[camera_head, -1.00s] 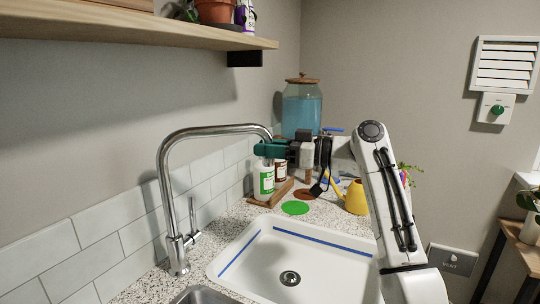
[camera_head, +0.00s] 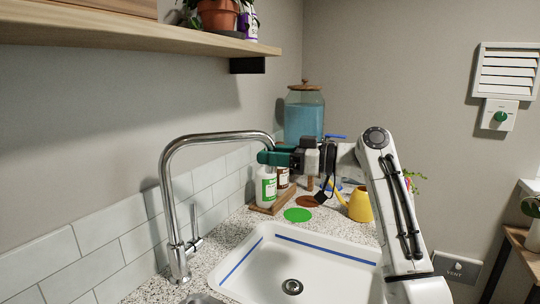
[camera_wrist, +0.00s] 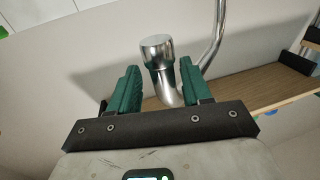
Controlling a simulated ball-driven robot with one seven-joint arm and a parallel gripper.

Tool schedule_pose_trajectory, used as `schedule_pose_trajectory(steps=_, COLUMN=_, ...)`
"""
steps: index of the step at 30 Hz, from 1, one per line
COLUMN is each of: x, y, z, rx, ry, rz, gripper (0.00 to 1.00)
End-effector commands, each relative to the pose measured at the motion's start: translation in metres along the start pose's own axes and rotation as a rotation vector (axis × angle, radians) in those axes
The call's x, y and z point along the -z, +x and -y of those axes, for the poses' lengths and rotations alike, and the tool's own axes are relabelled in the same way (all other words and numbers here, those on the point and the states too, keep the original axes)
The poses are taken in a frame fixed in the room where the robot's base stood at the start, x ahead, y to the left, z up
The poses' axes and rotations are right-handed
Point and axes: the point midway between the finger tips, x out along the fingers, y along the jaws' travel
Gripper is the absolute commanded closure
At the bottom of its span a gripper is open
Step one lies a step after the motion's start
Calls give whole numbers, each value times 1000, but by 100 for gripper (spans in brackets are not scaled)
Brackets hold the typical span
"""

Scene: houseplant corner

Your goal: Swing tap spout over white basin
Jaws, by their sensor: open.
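The chrome tap (camera_head: 170,200) stands at the left of the white basin (camera_head: 330,268), and its long spout (camera_head: 215,136) arches to the right over the counter and the basin's back left area. In the wrist view the spout's end (camera_wrist: 158,55) sits between the two green fingers of my gripper (camera_wrist: 155,88), with gaps on both sides. In the head view my gripper (camera_head: 268,157) is at the spout's tip. My gripper is open. The basin has a blue line along its back and left edges and a drain at its bottom.
White and brown bottles (camera_head: 265,186) stand on a wooden tray (camera_head: 272,206) behind the basin. A green disc (camera_head: 297,215), a yellow watering can (camera_head: 358,203) and a blue-filled dispenser (camera_head: 303,115) are nearby. A wooden shelf (camera_head: 120,32) hangs above the tap.

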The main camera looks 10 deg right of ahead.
Motion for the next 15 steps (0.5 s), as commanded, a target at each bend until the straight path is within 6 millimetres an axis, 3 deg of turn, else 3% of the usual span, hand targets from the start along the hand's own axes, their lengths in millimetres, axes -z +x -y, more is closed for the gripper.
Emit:
schedule_pose_trajectory(steps=9, x=-1, y=-59, z=-2, rx=-5, ry=0, rz=-1, gripper=52)
schedule_pose_trajectory(steps=15, x=-1, y=-88, z=-1, rx=-4, ry=0, rz=-1, gripper=52)
